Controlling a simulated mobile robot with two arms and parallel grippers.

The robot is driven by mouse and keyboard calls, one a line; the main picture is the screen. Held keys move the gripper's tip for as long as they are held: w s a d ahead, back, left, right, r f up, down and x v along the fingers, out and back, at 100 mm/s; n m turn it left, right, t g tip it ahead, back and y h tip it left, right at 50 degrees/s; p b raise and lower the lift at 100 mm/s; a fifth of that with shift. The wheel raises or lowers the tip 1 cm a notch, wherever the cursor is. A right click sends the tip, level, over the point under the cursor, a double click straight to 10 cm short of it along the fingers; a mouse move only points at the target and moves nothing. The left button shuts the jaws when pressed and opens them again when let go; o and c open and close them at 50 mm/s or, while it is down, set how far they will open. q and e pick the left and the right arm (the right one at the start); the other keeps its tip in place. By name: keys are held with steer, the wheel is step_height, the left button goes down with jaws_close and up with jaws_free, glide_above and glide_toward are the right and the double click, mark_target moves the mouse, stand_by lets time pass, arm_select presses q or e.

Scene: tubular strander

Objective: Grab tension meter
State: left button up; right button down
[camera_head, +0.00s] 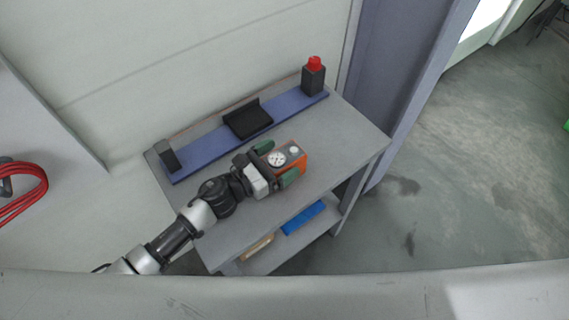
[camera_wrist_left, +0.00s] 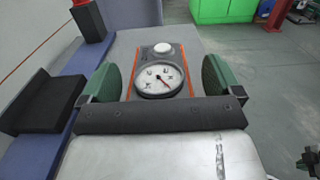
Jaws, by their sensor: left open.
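The tension meter (camera_head: 288,158) is a small orange box with a grey face, a round white dial and a white knob. It lies on the grey table top. In the left wrist view the tension meter (camera_wrist_left: 163,72) sits between the two green fingers, with its dial close to the palm. My left gripper (camera_head: 277,163) is open around it, one finger on each side. A narrow gap shows between the fingers and the meter's sides in the wrist view (camera_wrist_left: 160,80). My right gripper is not in view.
A blue strip (camera_head: 205,146) along the table's back holds a black holder (camera_head: 247,119), a dark block (camera_head: 168,156) and a black bottle with a red cap (camera_head: 313,76). A lower shelf holds a blue box (camera_head: 303,217). A grey-blue post (camera_head: 395,90) stands right of the table.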

arm_select(q)
steer(key=c, duration=1.3)
steer(key=shift+o, duration=0.2)
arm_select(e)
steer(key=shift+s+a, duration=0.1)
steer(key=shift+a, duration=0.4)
arm_select(q)
steer(key=shift+r, duration=0.1)
